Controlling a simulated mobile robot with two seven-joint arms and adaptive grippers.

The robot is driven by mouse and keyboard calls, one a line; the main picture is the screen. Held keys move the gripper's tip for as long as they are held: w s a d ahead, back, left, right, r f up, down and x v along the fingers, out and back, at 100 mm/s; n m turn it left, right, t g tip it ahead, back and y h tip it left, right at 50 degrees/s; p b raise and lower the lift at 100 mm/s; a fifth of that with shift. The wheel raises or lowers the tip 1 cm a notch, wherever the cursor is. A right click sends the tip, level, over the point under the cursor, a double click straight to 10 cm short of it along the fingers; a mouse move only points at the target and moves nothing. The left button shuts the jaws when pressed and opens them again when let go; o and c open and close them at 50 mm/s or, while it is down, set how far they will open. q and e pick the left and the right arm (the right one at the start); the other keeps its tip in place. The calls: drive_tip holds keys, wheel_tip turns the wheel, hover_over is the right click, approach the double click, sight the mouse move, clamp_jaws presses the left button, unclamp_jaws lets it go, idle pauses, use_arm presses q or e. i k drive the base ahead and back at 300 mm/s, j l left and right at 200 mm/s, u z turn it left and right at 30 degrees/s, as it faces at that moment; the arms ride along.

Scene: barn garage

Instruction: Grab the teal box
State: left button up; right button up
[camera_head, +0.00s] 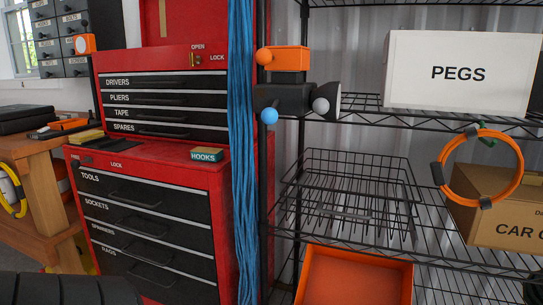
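A small teal box (207,155) labelled HOOKS lies on the top ledge of the red tool chest (215,180), near its right side. Its front is teal and its upper edge looks yellowish. It stands clear, with no gripper touching it. Neither of my grippers shows in the head view.
A bundle of blue cable (242,130) hangs just right of the teal box. A wire shelf rack (400,232) on the right holds a white PEGS box (461,73), a wire basket (355,190), a cardboard box (500,210) and an orange bin (354,278). A wooden workbench (45,190) stands left.

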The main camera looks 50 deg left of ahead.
sight(199, 154)
drive_tip(key=u, duration=2)
